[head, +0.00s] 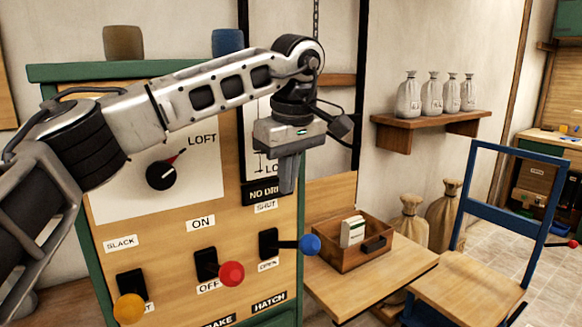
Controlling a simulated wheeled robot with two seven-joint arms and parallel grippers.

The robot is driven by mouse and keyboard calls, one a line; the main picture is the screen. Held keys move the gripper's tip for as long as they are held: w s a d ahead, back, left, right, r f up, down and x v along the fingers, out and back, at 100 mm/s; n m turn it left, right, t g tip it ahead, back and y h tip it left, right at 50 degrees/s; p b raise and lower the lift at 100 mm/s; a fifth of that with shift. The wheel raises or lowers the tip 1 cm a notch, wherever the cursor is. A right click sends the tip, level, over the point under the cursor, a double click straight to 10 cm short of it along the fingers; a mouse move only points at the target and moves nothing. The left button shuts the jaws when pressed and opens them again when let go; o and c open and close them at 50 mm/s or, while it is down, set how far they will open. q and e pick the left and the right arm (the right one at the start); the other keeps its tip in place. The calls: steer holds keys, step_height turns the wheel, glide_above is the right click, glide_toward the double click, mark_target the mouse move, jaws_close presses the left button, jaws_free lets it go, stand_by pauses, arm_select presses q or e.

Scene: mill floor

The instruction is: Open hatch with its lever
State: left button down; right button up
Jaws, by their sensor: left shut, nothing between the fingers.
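The hatch lever has a blue knob (310,244) on a dark shaft. It sticks out from a black slot plate (268,243) at the right of the wooden control panel (215,240). A SHUT label sits above the slot, an OPEN label below it, and a HATCH label lower down. The knob is roughly level with the slot; which end the lever is at I cannot tell. My left gripper (287,190) points down above the knob, apart from it. Its fingers are together and empty. The hatch itself is not recognisable in view. My right gripper is not in view.
A red-knobbed lever (231,273) and a yellow-knobbed lever (129,308) stand left of the blue one. A LOFT dial (161,175) is higher up. Right of the panel are a wooden box (350,258) on a small table, a blue chair (470,280) and sacks (445,215).

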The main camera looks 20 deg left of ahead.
arm_select(q)
glide_above(299, 242)
steer(key=w+a, duration=0.2)
steer(key=a, duration=0.1)
step_height(299, 242, down, 6)
steer(key=s+d, duration=0.1)
steer(key=s+d+p, duration=0.1)
steer(key=d, duration=0.1)
steer(key=shift+f, duration=0.3)
steer(key=shift+s+d+f, duration=0.15)
steer(key=shift+f, duration=0.05)
steer(key=shift+d+f, duration=0.1)
